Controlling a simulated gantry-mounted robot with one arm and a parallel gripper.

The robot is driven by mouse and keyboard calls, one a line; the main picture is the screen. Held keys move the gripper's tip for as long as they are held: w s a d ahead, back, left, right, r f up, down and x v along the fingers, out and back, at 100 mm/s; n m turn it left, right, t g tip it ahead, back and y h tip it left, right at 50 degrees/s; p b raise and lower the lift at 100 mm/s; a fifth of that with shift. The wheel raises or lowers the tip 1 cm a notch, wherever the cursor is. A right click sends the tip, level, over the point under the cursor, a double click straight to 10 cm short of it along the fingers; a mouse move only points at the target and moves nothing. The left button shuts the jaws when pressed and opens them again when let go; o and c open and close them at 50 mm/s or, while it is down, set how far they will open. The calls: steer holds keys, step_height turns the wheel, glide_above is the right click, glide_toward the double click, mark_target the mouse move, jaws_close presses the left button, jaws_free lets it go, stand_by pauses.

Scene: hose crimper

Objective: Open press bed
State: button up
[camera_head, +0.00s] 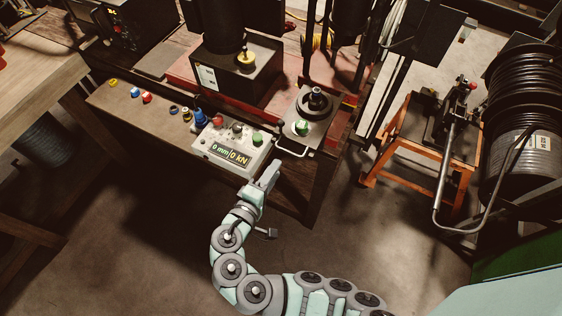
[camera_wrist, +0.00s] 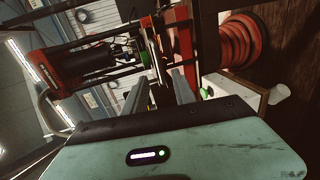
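The press bed (camera_head: 287,133) looks to be the grey slab with a pale bar handle (camera_head: 296,148) on its front edge, at the front right of the workbench. I cannot identify the bed for sure in the wrist view.
A control box (camera_head: 232,152) reading 0 mm and 0 kN, with a green knob (camera_head: 257,138), stands left of the bed, close to my gripper. Small coloured parts (camera_head: 147,97) lie along the bench. An orange stand (camera_head: 398,135) and a hose reel (camera_head: 518,130) are at right. The floor in front is clear.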

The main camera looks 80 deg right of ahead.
steer(key=shift+v, duration=0.9)
